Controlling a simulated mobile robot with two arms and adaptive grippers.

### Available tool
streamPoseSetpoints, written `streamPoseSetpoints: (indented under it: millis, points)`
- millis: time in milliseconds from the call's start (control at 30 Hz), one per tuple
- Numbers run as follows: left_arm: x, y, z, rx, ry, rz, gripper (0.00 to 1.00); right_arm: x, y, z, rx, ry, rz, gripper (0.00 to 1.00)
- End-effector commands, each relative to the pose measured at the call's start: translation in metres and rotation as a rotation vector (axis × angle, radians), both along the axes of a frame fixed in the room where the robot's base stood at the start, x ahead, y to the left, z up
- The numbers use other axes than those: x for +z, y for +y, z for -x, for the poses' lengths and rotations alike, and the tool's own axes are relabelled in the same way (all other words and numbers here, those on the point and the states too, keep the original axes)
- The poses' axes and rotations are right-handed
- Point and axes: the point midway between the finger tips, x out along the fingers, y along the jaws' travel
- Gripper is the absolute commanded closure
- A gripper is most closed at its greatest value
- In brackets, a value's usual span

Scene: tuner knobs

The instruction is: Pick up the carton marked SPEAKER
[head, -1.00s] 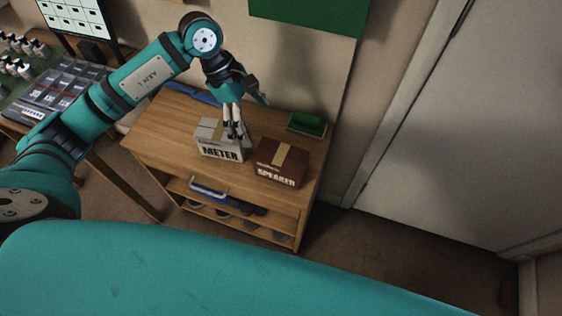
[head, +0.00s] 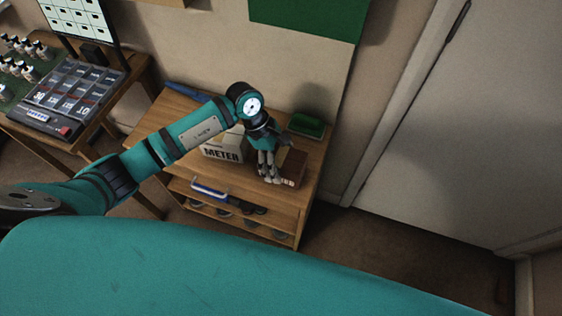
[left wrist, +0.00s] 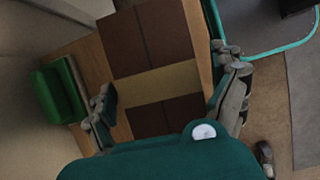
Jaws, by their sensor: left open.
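The brown SPEAKER carton (head: 293,167) stands on the wooden bench, largely hidden behind my left gripper in the head view; its lettering is covered. In the left wrist view the carton (left wrist: 150,38) has a tan tape band across its dark brown top. My left gripper (head: 269,178) is over the carton, pointing down. In the left wrist view the gripper (left wrist: 168,82) is open, one finger near the carton's left edge and one near its right edge. I cannot tell whether the fingers touch it. My right gripper is not in view.
The METER carton (head: 222,152) stands just left, partly behind my arm. A green-topped box (head: 307,124) sits behind the SPEAKER carton. A blue-handled tool (head: 210,190) lies on the shelf below. A wall rises behind the bench (head: 150,150).

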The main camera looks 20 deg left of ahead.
Motion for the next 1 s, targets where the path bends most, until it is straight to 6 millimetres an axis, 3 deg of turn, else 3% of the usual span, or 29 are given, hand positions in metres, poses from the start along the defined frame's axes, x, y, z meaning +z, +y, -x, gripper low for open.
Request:
streamPoseSetpoints:
  millis: [1000]
  points:
    - [-0.0105,-0.0021,0.0001,-0.001,0.0,0.0,0.06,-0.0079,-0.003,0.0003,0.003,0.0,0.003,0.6]
